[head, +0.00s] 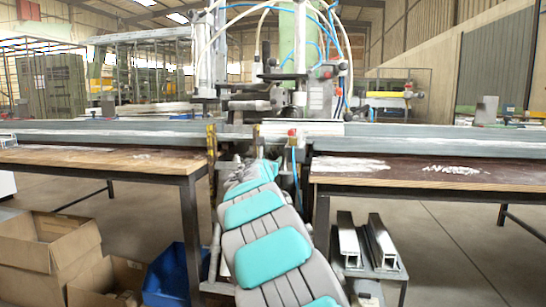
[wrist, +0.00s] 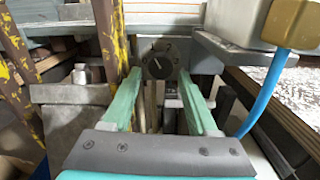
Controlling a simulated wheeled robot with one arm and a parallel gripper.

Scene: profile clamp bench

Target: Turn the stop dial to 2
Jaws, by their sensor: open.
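The stop dial (wrist: 160,60) is a dark round knob on a grey face in the upper middle of the wrist view. A short white line on it slants from upper left to lower right. My gripper (wrist: 159,73) is open, with one green finger to the left of the dial and one to the right. Both fingers point towards it, and nothing is held between them. I cannot tell whether either finger touches the dial. In the head view my arm hides the dial and the fingers.
A blue hose (wrist: 266,92) hangs close right of my gripper; a yellow-painted post (wrist: 22,52) stands left. Wooden benches (head: 95,160) (head: 430,176) flank my arm. Cardboard boxes (head: 45,245) and a blue bin (head: 168,278) stand lower left. Metal profiles (head: 365,240) lie on a low stand at right.

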